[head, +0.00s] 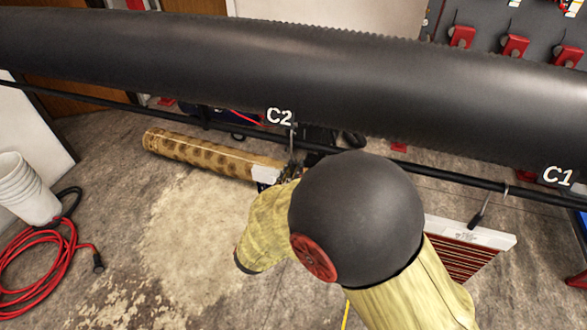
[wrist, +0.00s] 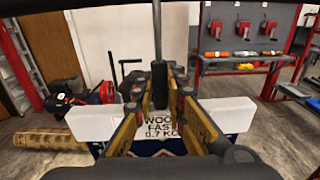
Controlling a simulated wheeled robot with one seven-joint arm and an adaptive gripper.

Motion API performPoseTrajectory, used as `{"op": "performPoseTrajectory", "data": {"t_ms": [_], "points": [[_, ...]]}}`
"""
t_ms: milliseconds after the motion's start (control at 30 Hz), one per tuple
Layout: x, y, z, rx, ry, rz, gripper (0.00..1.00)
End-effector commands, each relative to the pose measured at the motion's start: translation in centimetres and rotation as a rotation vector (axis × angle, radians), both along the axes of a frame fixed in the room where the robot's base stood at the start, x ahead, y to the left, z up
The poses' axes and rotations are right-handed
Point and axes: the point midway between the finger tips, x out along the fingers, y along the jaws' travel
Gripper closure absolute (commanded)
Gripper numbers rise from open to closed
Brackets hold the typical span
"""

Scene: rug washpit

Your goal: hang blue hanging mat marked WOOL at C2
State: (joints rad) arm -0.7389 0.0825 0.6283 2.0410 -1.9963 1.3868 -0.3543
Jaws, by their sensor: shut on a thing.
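The blue mat shows in the wrist view with a white top bar (wrist: 225,115) and a label (wrist: 160,130) reading WOOL, FAST, 0.7 KG. My gripper (wrist: 160,92) is shut on the dark hanger piece at the mat's top middle. In the head view, my arm hides most of the gripper and mat; only a white bar end (head: 264,174) shows. I cannot tell whether the hanger is on the hook.
A black rail (head: 110,100) runs below the dark roller (head: 230,60). A red striped mat (head: 465,255) with a white bar hangs near C1 (head: 558,177). A rolled brown rug (head: 205,155), a red hose (head: 40,260) and white buckets (head: 25,190) are on the floor.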

Motion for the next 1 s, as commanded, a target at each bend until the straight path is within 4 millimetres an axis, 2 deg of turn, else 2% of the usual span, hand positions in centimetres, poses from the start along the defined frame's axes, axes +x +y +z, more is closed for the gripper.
{"op": "performPoseTrajectory", "data": {"t_ms": [1000], "points": [[0.0, 0.0, -3.4, 0.000, -0.002, 0.000, 1.00]]}}
